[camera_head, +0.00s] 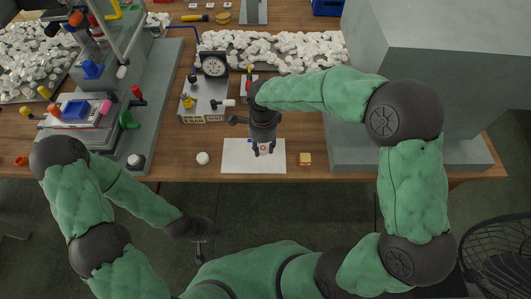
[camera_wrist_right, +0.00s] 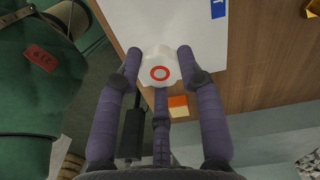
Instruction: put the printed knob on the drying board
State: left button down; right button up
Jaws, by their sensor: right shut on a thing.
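The printed knob (camera_wrist_right: 160,70) is white with a red ring on top. It sits between the fingers of my right gripper (camera_wrist_right: 160,76) in the right wrist view, and the gripper is shut on it. In the head view my right gripper (camera_head: 264,150) is over a flat white board (camera_head: 235,158), which I take to be the drying board. It shows below the knob in the right wrist view (camera_wrist_right: 195,22), with a blue mark. Whether the knob touches it I cannot tell. My left gripper (camera_head: 201,250) hangs off the table's front edge; its fingers are unclear.
A small white round piece (camera_head: 203,158) lies left of the board, an orange-topped block (camera_head: 305,159) right of it. A dial gauge stand (camera_head: 205,95) is behind. The printer (camera_head: 85,110) is at left, a large grey block (camera_head: 430,60) at right.

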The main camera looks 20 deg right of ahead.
aim_at(265, 152)
jog(key=shift+w+d+f, duration=0.1)
jog(key=shift+d+f, duration=0.25)
jog(key=shift+f, duration=0.1)
jog(key=shift+d+f+b, duration=0.1)
jog(key=shift+f+b, duration=0.65)
jog(key=shift+f, duration=0.9)
jog(key=shift+f, duration=0.1)
jog(key=shift+f, duration=0.1)
jog(key=o, duration=1)
jog(key=shift+c, duration=0.2)
notch_tip(265, 152, up, 12)
jog(key=p, duration=0.4)
jog(key=shift+r, duration=0.25)
